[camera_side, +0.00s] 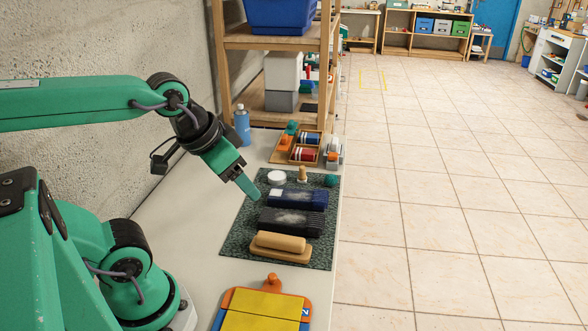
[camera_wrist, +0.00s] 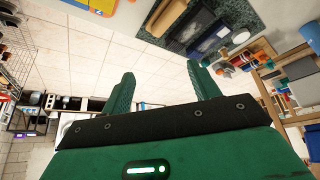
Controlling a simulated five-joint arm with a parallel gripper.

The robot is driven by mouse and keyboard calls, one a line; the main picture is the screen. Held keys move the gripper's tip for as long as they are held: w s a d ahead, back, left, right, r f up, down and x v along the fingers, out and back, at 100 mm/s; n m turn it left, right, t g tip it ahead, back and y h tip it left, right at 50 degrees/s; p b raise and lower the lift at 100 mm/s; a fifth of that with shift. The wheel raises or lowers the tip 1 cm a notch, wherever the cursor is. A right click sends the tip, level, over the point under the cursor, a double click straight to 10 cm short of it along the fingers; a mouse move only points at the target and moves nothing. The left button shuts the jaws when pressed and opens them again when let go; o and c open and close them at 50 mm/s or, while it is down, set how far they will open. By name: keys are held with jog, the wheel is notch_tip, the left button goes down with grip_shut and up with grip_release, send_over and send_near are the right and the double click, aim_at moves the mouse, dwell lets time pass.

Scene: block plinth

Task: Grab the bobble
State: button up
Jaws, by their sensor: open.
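A small round teal thing (camera_side: 330,181), perhaps the bobble, sits at the far right corner of the dark speckled mat (camera_side: 243,238); it is too small to tell for sure. A white round piece (camera_side: 277,177) and a small wooden peg (camera_side: 302,173) stand at the mat's far edge. My gripper (camera_side: 252,190) is above the mat's left side, apart from these things and angled down to the right. In the wrist view, the two green fingers (camera_wrist: 163,88) are spread with nothing between them. The white piece (camera_wrist: 241,36) shows there at the upper right.
On the mat lie a blue block (camera_side: 310,199), a black block (camera_side: 290,222) and a tan bar on a wooden base (camera_side: 281,244). A wooden tray (camera_side: 282,157) and blue bottle (camera_side: 242,124) stand behind. A yellow-orange case (camera_side: 264,308) lies in front.

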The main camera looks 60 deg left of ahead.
jog(key=w+a+r+m+g, duration=0.15)
jog(key=w+r, duration=0.25)
jog(key=w, duration=0.7)
jog(key=m+g, duration=0.3)
jog(key=g, duration=0.1)
send_over(330, 176)
notch_tip(330, 176, down, 19)
jog(key=shift+s+d, duration=0.1)
jog(key=shift+a+f, duration=0.2)
jog(key=shift+f, duration=1.55)
